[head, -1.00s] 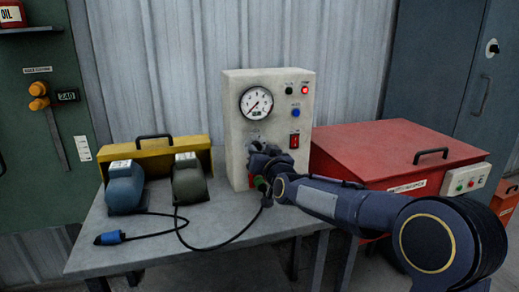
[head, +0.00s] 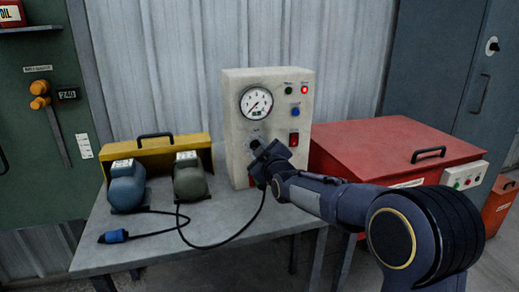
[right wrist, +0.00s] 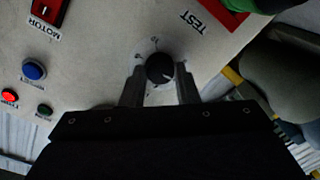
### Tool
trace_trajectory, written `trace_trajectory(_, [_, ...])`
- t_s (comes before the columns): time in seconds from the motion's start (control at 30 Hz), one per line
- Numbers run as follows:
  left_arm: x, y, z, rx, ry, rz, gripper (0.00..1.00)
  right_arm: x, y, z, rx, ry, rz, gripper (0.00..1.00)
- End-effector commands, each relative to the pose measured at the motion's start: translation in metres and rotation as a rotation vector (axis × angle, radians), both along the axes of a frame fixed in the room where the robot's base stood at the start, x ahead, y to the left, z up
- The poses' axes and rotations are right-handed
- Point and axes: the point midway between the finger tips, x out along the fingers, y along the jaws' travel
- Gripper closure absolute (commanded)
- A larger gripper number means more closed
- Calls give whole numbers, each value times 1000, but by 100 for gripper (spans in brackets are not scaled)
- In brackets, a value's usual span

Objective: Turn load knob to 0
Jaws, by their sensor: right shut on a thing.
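The load knob (right wrist: 160,68) is a round black knob on the pale test panel (right wrist: 105,65), with small marks around it. Its light pointer line points to the lower right in the right wrist view. My right gripper (right wrist: 160,82) is shut on the knob, one finger on each side. In the head view my right gripper (head: 262,150) is at the panel front (head: 235,130), below the gauge (head: 256,102), and hides the knob. The dial's numbers are too small to read. My left gripper is not in view.
The panel carries a red motor switch (head: 294,138), a blue button (head: 295,112) and a red lamp (head: 304,89). Two motor units (head: 127,186) and a cable with a blue plug (head: 113,236) are on the grey table (head: 230,225). A red chest (head: 390,150) stands at right.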

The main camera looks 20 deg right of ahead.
Motion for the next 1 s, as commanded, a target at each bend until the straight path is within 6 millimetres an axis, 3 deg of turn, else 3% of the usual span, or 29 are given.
trace_trajectory(0.5, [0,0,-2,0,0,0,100,0,2,-2,-458,-11,2,95])
trace_trajectory(1.0, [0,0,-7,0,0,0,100,0,1,-2,-665,-17,1,95])
